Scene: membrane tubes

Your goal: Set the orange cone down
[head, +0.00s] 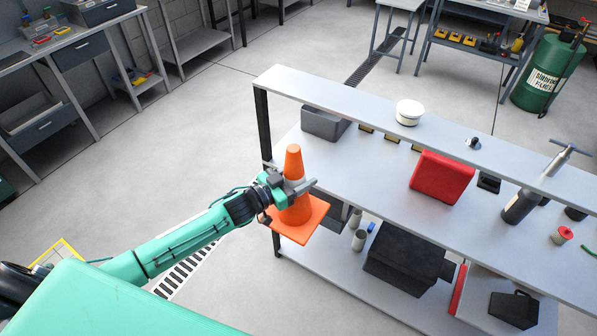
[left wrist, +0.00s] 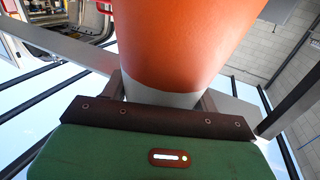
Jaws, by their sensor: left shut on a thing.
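The orange cone (head: 294,162) has a square orange base and a pale band around its middle. My left gripper (head: 297,187) is shut on the cone around its band and holds it upright. In the head view the cone shows in front of the left end of the workbench (head: 320,157); its base overlaps the bench's left edge in the picture, and I cannot tell its height. In the left wrist view the cone (left wrist: 180,45) fills the upper middle, with its pale band between the fingers. My right gripper is not in view.
The bench has a raised shelf (head: 300,88) along its far side. On the bench lie a grey bin (head: 325,124) and a red case (head: 441,177). A black box (head: 405,262) and pale cylinders (head: 358,240) stand on the lower shelf. Open floor (head: 190,120) lies left of the bench.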

